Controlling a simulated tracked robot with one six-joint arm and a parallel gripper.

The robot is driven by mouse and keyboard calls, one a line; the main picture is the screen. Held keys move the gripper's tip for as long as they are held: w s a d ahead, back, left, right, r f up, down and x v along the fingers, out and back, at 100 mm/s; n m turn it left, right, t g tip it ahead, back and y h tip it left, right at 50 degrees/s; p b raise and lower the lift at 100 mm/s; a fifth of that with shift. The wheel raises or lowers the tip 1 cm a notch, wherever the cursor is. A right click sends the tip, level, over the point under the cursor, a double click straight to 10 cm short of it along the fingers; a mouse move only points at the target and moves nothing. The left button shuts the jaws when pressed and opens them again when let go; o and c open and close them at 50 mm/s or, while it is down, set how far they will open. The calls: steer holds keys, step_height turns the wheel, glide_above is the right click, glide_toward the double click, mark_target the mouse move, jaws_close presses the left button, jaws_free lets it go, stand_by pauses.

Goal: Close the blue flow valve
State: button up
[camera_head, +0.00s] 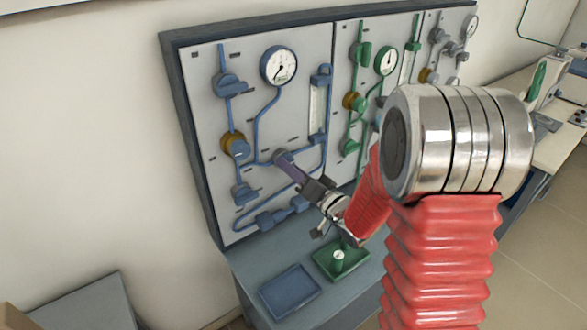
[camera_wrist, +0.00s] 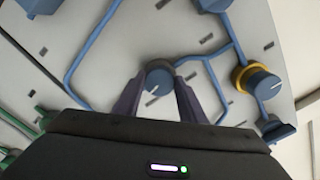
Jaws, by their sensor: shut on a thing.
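A round blue valve knob (camera_wrist: 158,76) sits between my gripper's fingers in the wrist view. It has a short white mark on its face, pointing down and slightly left in that picture. My gripper (camera_wrist: 159,88) is shut on it, one dark finger on each side. In the head view my gripper (camera_head: 287,164) reaches the lower middle of the blue pipework (camera_head: 258,130). The knob is mostly hidden by the fingers there.
Another blue knob with a yellow ring (camera_head: 233,145) is left of my gripper in the head view, below a round gauge (camera_head: 279,66). Green (camera_head: 386,60) and grey (camera_head: 450,48) pipework lies to the right. A blue tray (camera_head: 290,291) and a green tray (camera_head: 340,262) are below.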

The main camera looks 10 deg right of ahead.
steer(key=shift+w+d+m, duration=0.1)
steer(key=shift+d+m, duration=0.2)
steer(key=shift+m, duration=0.9)
steer(key=o, duration=0.7)
steer(key=shift+c, duration=0.2)
steer(key=o, duration=0.4)
steer(key=shift+a, duration=0.15)
